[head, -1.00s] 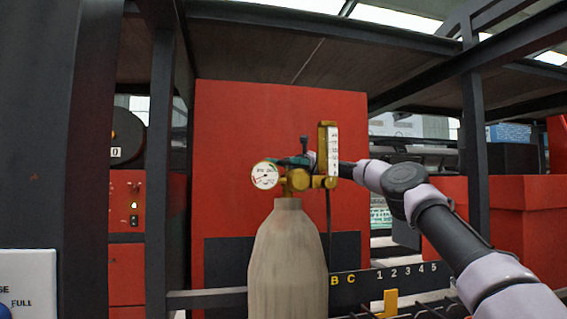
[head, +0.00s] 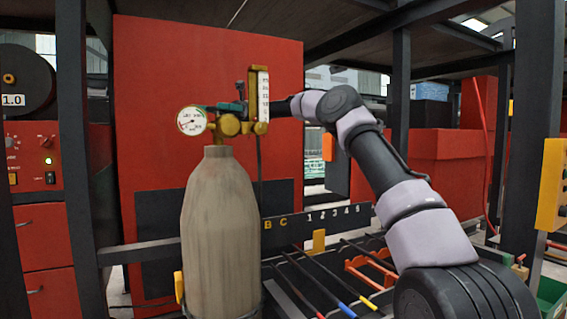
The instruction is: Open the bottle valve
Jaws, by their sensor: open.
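The gas bottle (head: 220,230) is a tall beige-grey cylinder, standing upright left of the middle in the head view. Brass fittings (head: 229,125) sit on its neck, with a round white dial gauge (head: 192,121) on the left and an upright yellow flow scale (head: 259,92) on the right. A dark green part (head: 233,106), perhaps the valve handle, shows above the brass. My arm reaches in from the lower right, and its end goes behind the flow scale. My gripper is hidden there, so its fingers and any contact with the valve cannot be seen.
A large red panel (head: 150,60) stands behind the bottle. A lettered and numbered rail (head: 330,216) with dark bars below it lies to the right. Dark posts (head: 400,100) frame the bay. A red cabinet with a reel (head: 30,85) is at the left.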

